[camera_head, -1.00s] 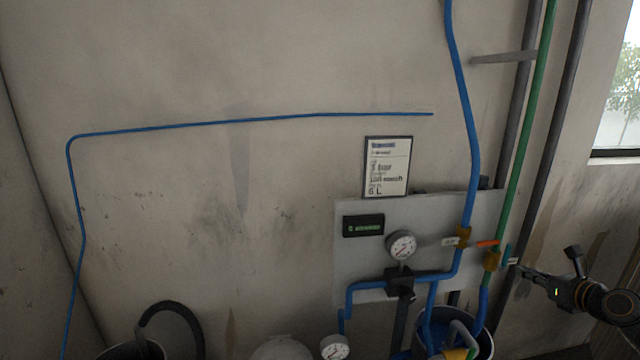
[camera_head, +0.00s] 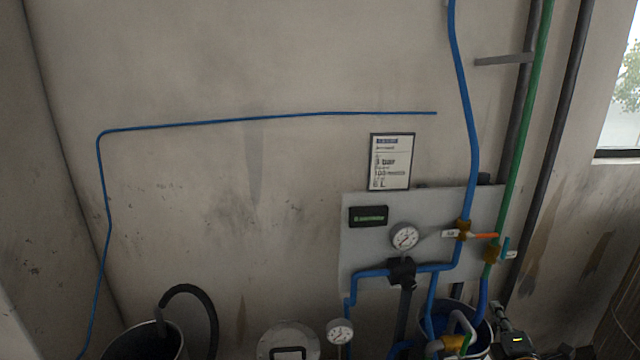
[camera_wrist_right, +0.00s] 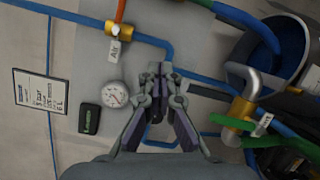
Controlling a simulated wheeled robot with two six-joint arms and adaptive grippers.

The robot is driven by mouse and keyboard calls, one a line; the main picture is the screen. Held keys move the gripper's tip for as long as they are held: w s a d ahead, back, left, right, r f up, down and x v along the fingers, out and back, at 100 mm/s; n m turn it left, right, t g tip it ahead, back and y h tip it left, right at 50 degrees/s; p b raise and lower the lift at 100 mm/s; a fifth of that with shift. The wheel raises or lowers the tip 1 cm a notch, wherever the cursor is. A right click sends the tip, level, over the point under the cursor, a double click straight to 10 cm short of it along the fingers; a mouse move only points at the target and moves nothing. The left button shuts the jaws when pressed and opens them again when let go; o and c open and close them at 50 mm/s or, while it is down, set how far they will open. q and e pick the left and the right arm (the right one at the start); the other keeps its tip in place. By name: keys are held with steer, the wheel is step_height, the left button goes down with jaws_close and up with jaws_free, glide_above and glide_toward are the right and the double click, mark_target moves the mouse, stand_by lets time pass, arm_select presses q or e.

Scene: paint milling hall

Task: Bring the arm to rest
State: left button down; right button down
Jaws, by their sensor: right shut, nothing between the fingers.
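My right gripper (camera_head: 500,312) is at the bottom right of the head view, low in front of the wall, below the green-handled valve. Its arm is mostly cut off by the bottom edge. In the right wrist view the right gripper (camera_wrist_right: 160,72) points at the grey panel (camera_wrist_right: 190,35), its fingers together with nothing between them. My left gripper is in neither view.
The grey panel carries a pressure gauge (camera_head: 404,236), a small dark display (camera_head: 368,216), blue pipes (camera_head: 466,120) and a valve with an orange handle (camera_head: 484,235). A framed sign (camera_head: 390,162) hangs above. A blue-lined bucket (camera_head: 478,340) and a dark-hosed drum (camera_head: 150,342) stand below.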

steer(key=s+a+f+m+g+h, duration=0.2)
steer(key=s+a+f+m+g, duration=0.3)
steer(key=s+f+m, duration=0.45)
steer(key=s+a+f+m+g+y, duration=0.3)
steer(key=s+a+m+g, duration=0.1)
steer(key=s+a, duration=0.4)
steer(key=s+a+f+m+g+y, duration=0.2)
steer(key=s+a+f+m+g, duration=0.25)
steer(key=s, duration=0.45)
steer(key=s+d+f+g, duration=0.1)
steer(key=s+f, duration=0.1)
steer(key=f, duration=1.1)
steer(key=s+d+f+g, duration=0.1)
steer(key=f, duration=1.2)
steer(key=s+f, duration=1.5)
steer(key=s, duration=0.3)
steer(key=shift+d+g, duration=0.35)
steer(key=shift+d, duration=0.05)
